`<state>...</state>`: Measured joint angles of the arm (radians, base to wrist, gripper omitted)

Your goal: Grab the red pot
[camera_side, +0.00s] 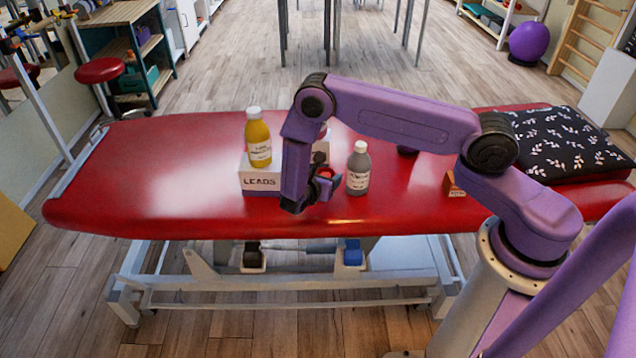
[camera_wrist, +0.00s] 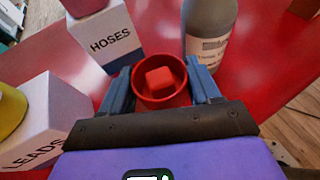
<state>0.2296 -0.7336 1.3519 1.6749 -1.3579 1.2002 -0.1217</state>
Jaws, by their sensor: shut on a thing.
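The red pot (camera_wrist: 158,98) is a small round cup with a red block-like piece inside it, seen from above in the wrist view. My gripper (camera_wrist: 160,86) has its two blue-grey fingers closed against the pot's left and right sides. In the side view, my gripper (camera_side: 325,186) is low over the red couch, and a bit of the red pot (camera_side: 325,172) shows between the fingers. The pot's underside is hidden, so I cannot tell whether it touches the couch.
A grey bottle (camera_side: 358,168) stands close to the right of my gripper. A LEADS box (camera_side: 260,185) with a yellow bottle (camera_side: 258,140) on it is at left. A HOSES box (camera_wrist: 104,38) is behind. The red couch (camera_side: 150,180) is bare at far left; a patterned pillow (camera_side: 565,140) lies right.

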